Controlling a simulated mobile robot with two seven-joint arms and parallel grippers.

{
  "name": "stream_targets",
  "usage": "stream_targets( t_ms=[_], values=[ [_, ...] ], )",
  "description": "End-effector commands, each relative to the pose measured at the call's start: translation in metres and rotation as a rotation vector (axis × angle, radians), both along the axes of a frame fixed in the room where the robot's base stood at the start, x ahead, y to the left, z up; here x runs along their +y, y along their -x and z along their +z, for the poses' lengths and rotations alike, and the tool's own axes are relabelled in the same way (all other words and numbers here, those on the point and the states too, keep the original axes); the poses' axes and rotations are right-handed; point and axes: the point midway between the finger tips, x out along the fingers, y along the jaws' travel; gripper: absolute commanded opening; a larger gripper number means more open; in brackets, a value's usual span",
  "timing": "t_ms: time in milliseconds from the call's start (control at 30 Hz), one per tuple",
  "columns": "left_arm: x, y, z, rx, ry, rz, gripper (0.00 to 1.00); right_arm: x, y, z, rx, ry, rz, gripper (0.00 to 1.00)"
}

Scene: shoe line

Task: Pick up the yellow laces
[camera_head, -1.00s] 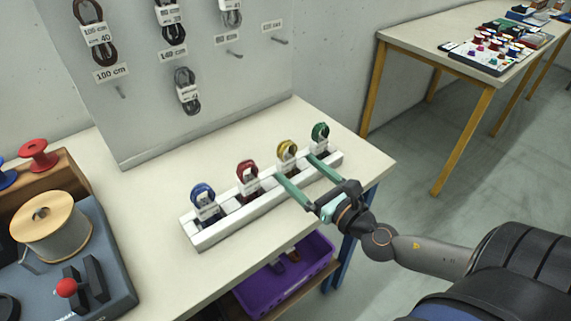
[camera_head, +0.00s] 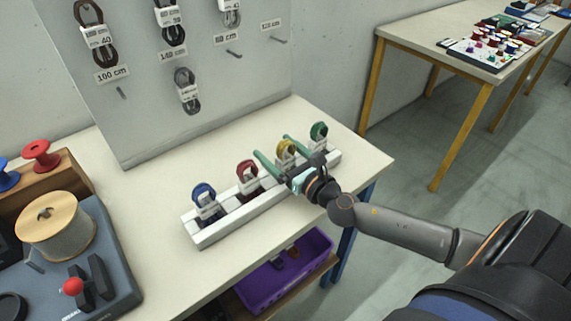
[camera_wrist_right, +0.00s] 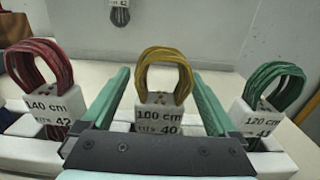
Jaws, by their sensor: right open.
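The yellow laces (camera_head: 285,148) stand as an upright looped bundle in a white rack (camera_head: 240,216) on the table. In the right wrist view, the yellow laces (camera_wrist_right: 164,68) rise from a white label block reading 100 cm. My right gripper (camera_head: 272,147) is open, with its green fingers on either side of the yellow laces. The right wrist view shows the right gripper (camera_wrist_right: 160,92) with one finger left and one right of the bundle, with gaps between. My left gripper is not in view.
Red laces (camera_head: 247,176) and blue laces (camera_head: 204,200) stand left of the yellow ones, green laces (camera_head: 318,132) to the right. A pegboard (camera_head: 205,80) with hanging laces stands behind. A purple bin (camera_head: 285,272) sits below the table.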

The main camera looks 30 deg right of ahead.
Motion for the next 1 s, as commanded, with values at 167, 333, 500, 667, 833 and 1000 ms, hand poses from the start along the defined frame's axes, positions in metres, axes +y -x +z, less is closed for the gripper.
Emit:
stream_targets(
  t_ms=[167,333,500,667,833,1000],
  values=[
    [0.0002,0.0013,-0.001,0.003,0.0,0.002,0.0,0.0001,-0.0014,-0.0006,0.001,-0.001,0.0,0.94],
    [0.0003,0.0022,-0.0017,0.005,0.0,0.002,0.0,0.0001,-0.0012,-0.0004,0.001,-0.001,0.0,0.84],
    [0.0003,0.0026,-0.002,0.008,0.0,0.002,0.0,0.0,-0.0011,-0.0003,0.001,-0.001,0.0,0.65],
    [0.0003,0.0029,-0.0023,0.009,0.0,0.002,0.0,0.0,-0.001,-0.0003,0.001,-0.001,0.0,0.47],
    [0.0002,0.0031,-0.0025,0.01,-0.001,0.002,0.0,0.0,-0.001,-0.0003,0.001,0.0,0.0,0.27],
    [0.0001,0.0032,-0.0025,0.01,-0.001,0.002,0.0,-0.0001,-0.001,-0.0003,0.001,0.0,0.0,0.08]
  ],
)
